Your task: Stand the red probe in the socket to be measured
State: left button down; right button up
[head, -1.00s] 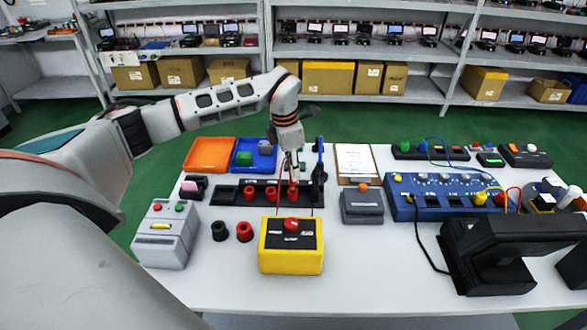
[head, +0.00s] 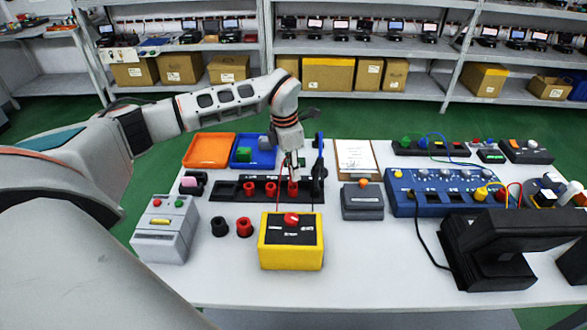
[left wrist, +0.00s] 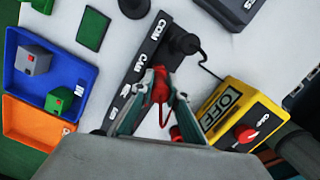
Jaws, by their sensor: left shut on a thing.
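My left gripper (head: 294,172) is over the black socket rack (head: 228,192), its fingers shut on the red probe (head: 293,189). In the left wrist view the fingers pinch the red probe (left wrist: 160,88) beside the labelled edge of the rack (left wrist: 150,50). Whether its tip is inside a socket is hidden. A red lead runs down from it. The yellow meter (head: 291,258), with a red knob, stands in front of the rack. A black probe (head: 318,165) stands upright at the rack's right end. My right gripper is not in view.
An orange tray (head: 190,158) and a blue tray (head: 234,164) lie behind the rack. Black and red rings (head: 244,227) and a grey box (head: 160,247) are at front left. A grey unit (head: 361,205), blue panel (head: 400,207) and large black device (head: 495,265) are at right.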

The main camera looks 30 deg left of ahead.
pick_arm(q)
jog(key=shift+f, duration=0.55)
jog(key=c, duration=1.9)
grip_release()
jog(key=shift+r, duration=0.1)
notch_tip(320, 180, up, 12)
jog(key=s+a, duration=0.1)
jog(key=shift+d+f, duration=0.1)
jog(key=shift+f, duration=0.1)
